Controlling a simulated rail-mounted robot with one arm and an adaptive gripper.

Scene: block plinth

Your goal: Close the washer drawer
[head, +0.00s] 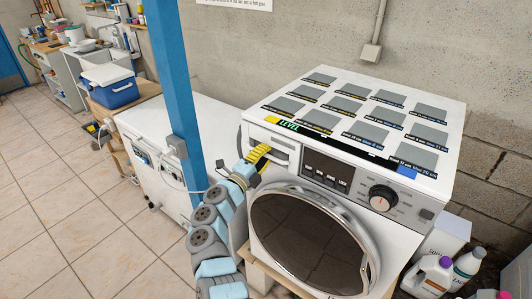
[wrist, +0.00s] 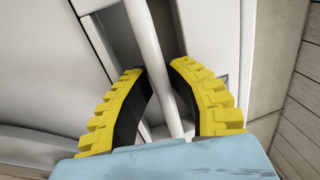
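The white washer (head: 340,160) stands against the wall, with its round door (head: 310,245) below a control panel. The washer drawer (head: 284,152) is at the upper left of its front. How far the drawer stands out is hard to tell. My gripper (head: 261,152) is at the drawer's left part, its yellow fingers partly covering it. In the wrist view a pale bar, the drawer handle (wrist: 146,35), runs between the dark pads of my gripper (wrist: 160,70). The fingertips close in on both sides of the bar. A grey recess shows behind it.
A blue post (head: 178,90) rises just left of my arm, in front of a white chest-like appliance (head: 160,145). Bottles (head: 432,275) stand at the washer's lower right. Flat grey cards (head: 345,105) cover the washer top. Tiled floor is open at the left.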

